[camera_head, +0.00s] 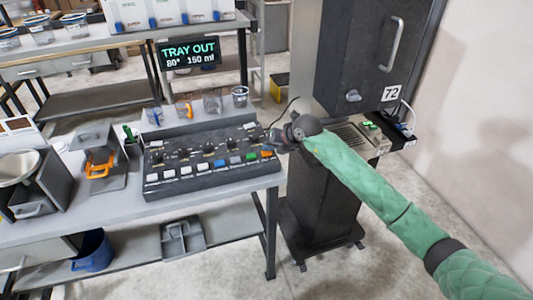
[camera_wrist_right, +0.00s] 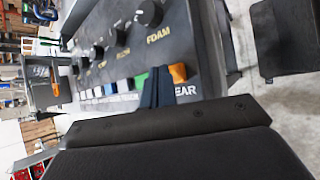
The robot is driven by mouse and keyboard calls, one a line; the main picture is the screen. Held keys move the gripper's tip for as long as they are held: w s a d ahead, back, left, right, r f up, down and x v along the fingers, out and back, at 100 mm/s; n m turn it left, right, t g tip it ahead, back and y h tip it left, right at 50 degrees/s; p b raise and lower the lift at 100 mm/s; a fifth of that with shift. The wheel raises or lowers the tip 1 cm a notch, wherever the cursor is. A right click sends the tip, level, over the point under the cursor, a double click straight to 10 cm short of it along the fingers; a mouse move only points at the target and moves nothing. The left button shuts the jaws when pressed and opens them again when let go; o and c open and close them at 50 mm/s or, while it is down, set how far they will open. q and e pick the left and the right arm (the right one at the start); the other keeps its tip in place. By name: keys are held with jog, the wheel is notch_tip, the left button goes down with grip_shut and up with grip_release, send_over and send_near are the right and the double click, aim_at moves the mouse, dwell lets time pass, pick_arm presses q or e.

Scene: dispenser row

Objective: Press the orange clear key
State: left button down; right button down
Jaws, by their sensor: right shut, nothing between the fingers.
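The orange clear key (camera_head: 266,154) is at the right end of the row of coloured keys on the black control panel (camera_head: 215,181). In the right wrist view the orange key (camera_wrist_right: 178,73) shows just right of my fingers, with the end of its label, "EAR", below it. My right gripper (camera_head: 277,139) is shut and empty, above the panel's right end. In the wrist view its dark fingertips (camera_wrist_right: 157,87) cover part of the panel between the green key (camera_wrist_right: 140,82) and the orange key. I cannot tell whether they touch a key. My left gripper is out of view.
Several knobs stand behind the keys, one labelled "FOAM" (camera_wrist_right: 149,13). A display (camera_head: 190,54) reads "TRAY OUT 80° 150 ml". Cups (camera_head: 240,96) stand behind the panel. A dark cabinet marked 72 (camera_head: 368,65) is to the right.

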aim_at(269, 153)
jog(key=shift+f+b, duration=0.45)
jog(key=shift+f, duration=0.05)
dwell(0.7)
jog(key=shift+r, duration=0.15)
jog(key=shift+r+p, duration=0.3)
jog(key=shift+r, duration=0.45)
jog(key=shift+r, duration=0.1)
jog(key=shift+r+p, duration=0.75)
jog(key=shift+r, duration=1.65)
